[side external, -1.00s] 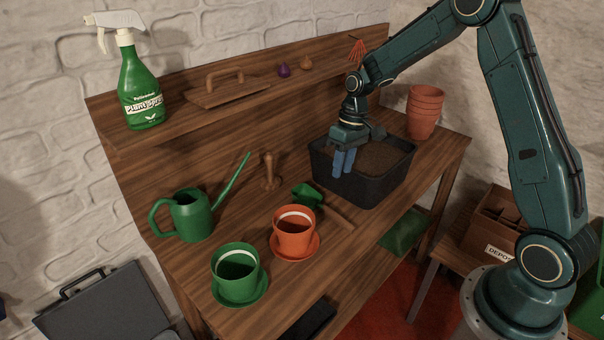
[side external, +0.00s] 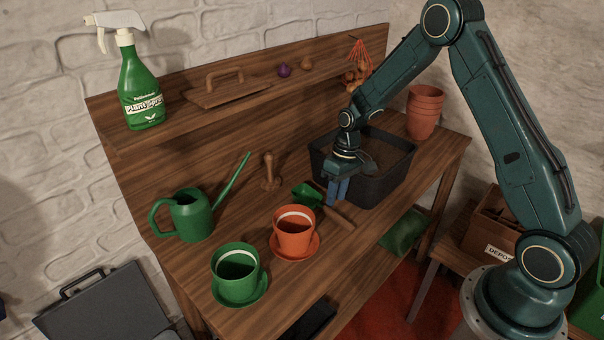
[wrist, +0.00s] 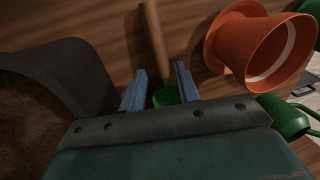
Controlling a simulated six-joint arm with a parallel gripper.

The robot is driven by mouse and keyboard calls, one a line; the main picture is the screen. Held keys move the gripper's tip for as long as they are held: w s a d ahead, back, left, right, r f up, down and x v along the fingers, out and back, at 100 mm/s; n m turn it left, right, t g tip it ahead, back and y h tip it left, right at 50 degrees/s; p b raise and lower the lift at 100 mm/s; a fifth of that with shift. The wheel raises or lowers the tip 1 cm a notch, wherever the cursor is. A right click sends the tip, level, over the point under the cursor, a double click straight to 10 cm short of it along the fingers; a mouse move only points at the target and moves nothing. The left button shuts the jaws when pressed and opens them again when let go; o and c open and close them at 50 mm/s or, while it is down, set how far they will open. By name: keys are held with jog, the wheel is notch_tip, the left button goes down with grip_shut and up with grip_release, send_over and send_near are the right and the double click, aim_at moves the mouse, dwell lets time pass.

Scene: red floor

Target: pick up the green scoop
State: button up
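The green scoop (side external: 305,196) lies on the wooden bench between the orange pot and the black tub. Its wooden handle (side external: 340,218) points toward the bench's front edge. My gripper (side external: 337,198) is over the bench beside the tub, with its blue fingers pointing down near the scoop. In the wrist view the fingers (wrist: 160,72) are apart with nothing held. The scoop's handle (wrist: 153,40) and part of its green end (wrist: 166,96) line up with the gap between them. The rest of the green end is hidden by the gripper body.
The black tub of soil (side external: 372,188) stands right beside my gripper. The orange pot (side external: 294,231) and green pot (side external: 237,274) stand on saucers to the left. A watering can (side external: 192,216), a wooden dibber (side external: 269,172) and stacked terracotta pots (side external: 424,112) are also on the bench.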

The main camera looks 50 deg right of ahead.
aim_at(333, 211)
jog(key=shift+a+f, duration=0.15)
jog(key=shift+f, duration=0.75)
jog(key=shift+a+f, duration=0.2)
jog(key=shift+f, duration=0.7)
jog(key=shift+a+f, duration=0.15)
jog(key=shift+f, duration=0.75)
jog(key=shift+c, duration=0.4)
grip_shut()
